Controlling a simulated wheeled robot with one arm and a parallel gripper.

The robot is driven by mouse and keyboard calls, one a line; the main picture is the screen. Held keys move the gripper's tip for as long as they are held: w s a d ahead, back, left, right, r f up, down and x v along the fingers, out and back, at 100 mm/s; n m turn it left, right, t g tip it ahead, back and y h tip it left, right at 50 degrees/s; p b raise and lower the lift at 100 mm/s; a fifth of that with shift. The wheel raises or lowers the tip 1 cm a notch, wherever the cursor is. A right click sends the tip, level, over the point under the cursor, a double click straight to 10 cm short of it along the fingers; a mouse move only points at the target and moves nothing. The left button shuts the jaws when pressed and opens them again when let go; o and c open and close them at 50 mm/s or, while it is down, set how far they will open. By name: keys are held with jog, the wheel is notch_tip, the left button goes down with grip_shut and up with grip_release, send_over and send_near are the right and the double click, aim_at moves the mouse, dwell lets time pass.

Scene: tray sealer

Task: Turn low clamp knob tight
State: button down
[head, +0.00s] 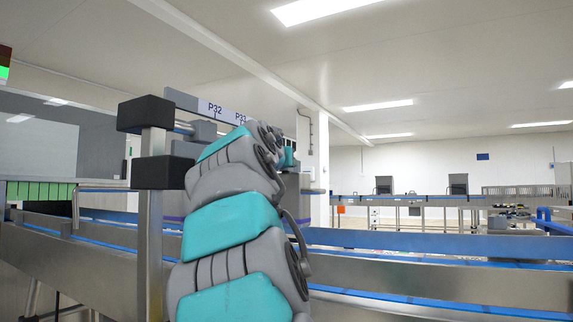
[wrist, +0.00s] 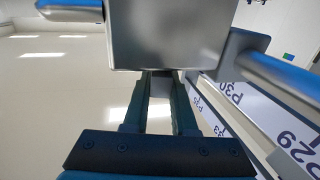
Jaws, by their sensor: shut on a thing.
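In the wrist view my gripper (wrist: 161,80) reaches up to the underside of a metal clamp block (wrist: 172,35). Its two dark fingers are shut on a small grey part (wrist: 162,88), which I take to be the low clamp knob. Most of the knob is hidden between the fingertips and under the block, so its turn angle cannot be told. In the head view my teal and grey arm stands in front of the clamp area and hides the knob and the fingertips.
A metal post (head: 151,225) with an upper black block (head: 145,114) and a lower black block (head: 160,173) stands just left of my arm. A numbered scale strip (head: 222,110) runs behind it. Conveyor rails (head: 420,277) cross in front. Round bars (wrist: 285,78) flank the clamp block.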

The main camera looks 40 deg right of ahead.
jog(key=shift+m+g+h, duration=0.6)
jog(key=shift+m+g, duration=0.1)
jog(key=shift+g, duration=0.2)
jog(key=c, duration=0.7)
grip_release()
jog(key=shift+b+v, duration=0.45)
jog(key=shift+v, duration=3.45)
